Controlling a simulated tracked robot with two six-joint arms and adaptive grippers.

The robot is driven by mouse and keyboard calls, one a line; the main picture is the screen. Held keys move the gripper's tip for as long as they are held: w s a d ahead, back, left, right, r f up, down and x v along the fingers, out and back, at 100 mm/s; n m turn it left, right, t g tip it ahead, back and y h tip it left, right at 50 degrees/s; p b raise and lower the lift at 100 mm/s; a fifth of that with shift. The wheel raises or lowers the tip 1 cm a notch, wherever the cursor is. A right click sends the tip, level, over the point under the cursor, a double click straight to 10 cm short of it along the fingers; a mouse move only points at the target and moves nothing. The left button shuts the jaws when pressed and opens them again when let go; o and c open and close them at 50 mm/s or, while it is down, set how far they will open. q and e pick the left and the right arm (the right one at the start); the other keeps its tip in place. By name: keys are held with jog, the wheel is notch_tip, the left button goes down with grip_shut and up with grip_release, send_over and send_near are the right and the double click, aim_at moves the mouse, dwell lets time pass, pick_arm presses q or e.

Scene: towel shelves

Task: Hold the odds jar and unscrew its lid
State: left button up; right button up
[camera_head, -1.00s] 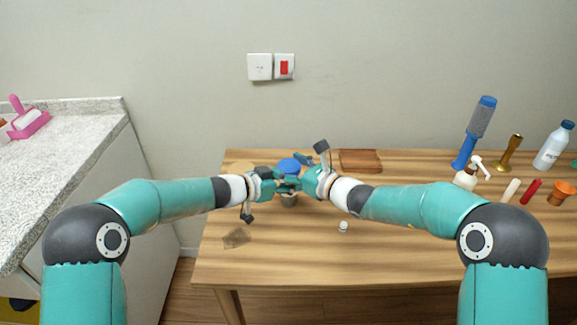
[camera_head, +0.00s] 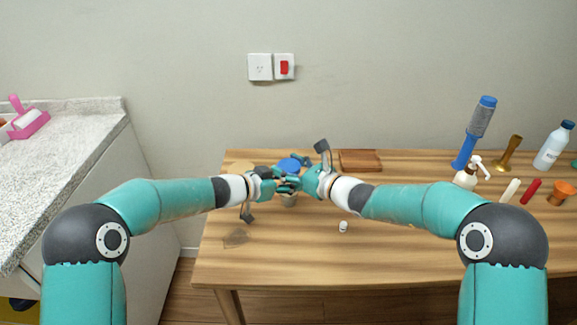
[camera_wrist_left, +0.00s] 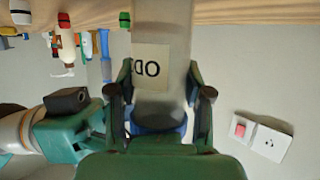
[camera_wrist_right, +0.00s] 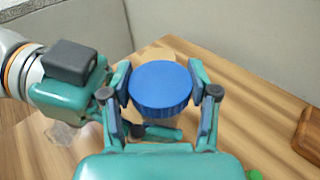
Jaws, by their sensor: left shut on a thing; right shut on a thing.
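The odds jar (camera_head: 289,201) stands upright near the table's middle, mostly hidden by my grippers. In the left wrist view, which is upside down, its clear grey body (camera_wrist_left: 175,40) carries a pale label (camera_wrist_left: 151,72) with the letters "OD". My left gripper (camera_wrist_left: 160,95) is shut around the jar's body just below the lid. The round blue lid (camera_wrist_right: 161,88) is on top of the jar. My right gripper (camera_wrist_right: 166,92) is shut on the lid, a finger at each side. I cannot tell whether the lid has lifted from the rim.
A tan disc (camera_head: 241,167) lies behind left, a brown wooden tray (camera_head: 360,160) behind right. A small white item (camera_head: 343,227) and a translucent square (camera_head: 236,237) lie in front. Bottles, including a pump bottle (camera_head: 466,177), stand at the right. The front table is mostly clear.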

jog(key=n+g+y, duration=0.2)
jog(key=shift+w+d+g, duration=0.15)
jog(key=shift+g, duration=0.15)
jog(key=shift+n+g+y, duration=1)
jog(key=shift+n+g, duration=0.9)
jog(key=shift+g, duration=0.3)
jog(key=o, duration=1.4)
jog(key=shift+c, duration=0.2)
jog(key=shift+r+t, duration=0.1)
jog(key=shift+t, duration=0.2)
jog(key=m+t, duration=0.1)
jog(key=m+t+h, duration=0.1)
jog(key=m+t, duration=0.1)
jog(key=shift+s+a+t+h, duration=0.2)
jog(key=shift+s+t+h, duration=0.1)
jog(key=shift+h, duration=0.1)
jog(key=shift+w+d+m+t+h, duration=0.1)
jog(key=shift+w+m+t+h, duration=0.05)
jog(key=shift+m+t+h, duration=1.2)
